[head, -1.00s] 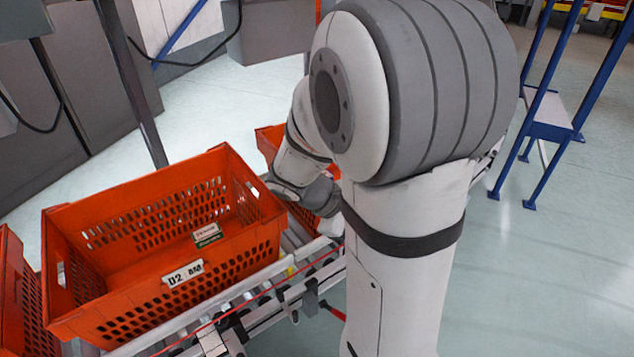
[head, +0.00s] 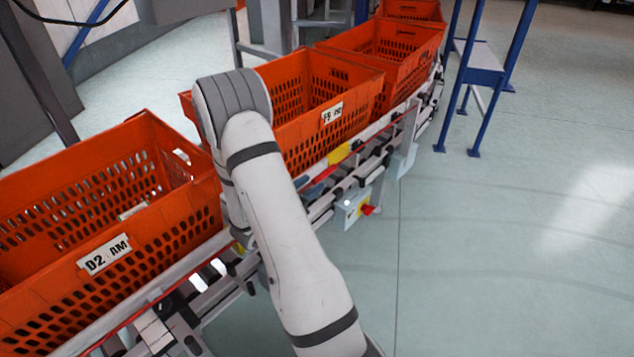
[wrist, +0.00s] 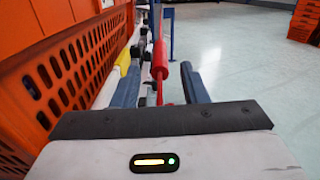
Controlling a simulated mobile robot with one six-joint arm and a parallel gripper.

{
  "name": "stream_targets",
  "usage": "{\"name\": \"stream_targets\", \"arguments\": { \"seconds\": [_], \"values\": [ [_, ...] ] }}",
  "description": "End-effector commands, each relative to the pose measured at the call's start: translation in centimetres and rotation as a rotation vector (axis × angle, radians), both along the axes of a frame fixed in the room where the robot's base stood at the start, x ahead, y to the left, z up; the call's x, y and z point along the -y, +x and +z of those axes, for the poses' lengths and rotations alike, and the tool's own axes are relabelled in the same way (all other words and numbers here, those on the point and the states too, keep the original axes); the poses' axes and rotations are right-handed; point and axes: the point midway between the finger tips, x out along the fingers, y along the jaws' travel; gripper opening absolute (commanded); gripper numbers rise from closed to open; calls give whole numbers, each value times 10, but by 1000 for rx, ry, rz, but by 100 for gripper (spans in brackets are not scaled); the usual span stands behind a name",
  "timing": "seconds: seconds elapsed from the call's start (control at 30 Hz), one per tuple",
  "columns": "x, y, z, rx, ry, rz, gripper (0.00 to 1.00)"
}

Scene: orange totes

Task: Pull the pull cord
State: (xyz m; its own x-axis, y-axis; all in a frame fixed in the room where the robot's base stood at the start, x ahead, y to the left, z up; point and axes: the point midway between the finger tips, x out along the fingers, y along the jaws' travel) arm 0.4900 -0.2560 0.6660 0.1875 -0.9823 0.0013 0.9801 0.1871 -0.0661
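The pull cord shows in the wrist view as a red rod-like piece (wrist: 160,60) with a thinner red length below it, running along the conveyor side. My gripper (wrist: 160,78) is open, with its two dark blue fingers on either side of the red piece. I cannot tell whether the piece is between the fingertips or farther ahead; no grip on it shows. In the head view a thin red cord (head: 150,304) runs along the conveyor's front edge.
Orange totes stand in a row on the conveyor, including one labelled D2 (head: 62,278) and one behind my arm (head: 300,150). A box with a red knob (head: 352,207) hangs on the conveyor side. A blue-legged stand (head: 482,75) is beyond.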

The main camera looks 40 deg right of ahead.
Motion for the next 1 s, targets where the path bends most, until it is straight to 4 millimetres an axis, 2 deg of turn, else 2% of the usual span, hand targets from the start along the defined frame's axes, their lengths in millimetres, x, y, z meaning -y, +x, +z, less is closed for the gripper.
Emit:
{"name": "stream_targets", "arguments": {
  "seconds": [0.1, 0.3, 0.67, 1.0],
  "values": [
    [22, 3, -1, 1, 0, -6, 40],
    [45, 8, -1, 1, 1, -4, 40],
    [51, 9, 0, 1, 1, -3, 40],
    [51, 9, 0, 1, 1, -4, 13]
  ]
}}
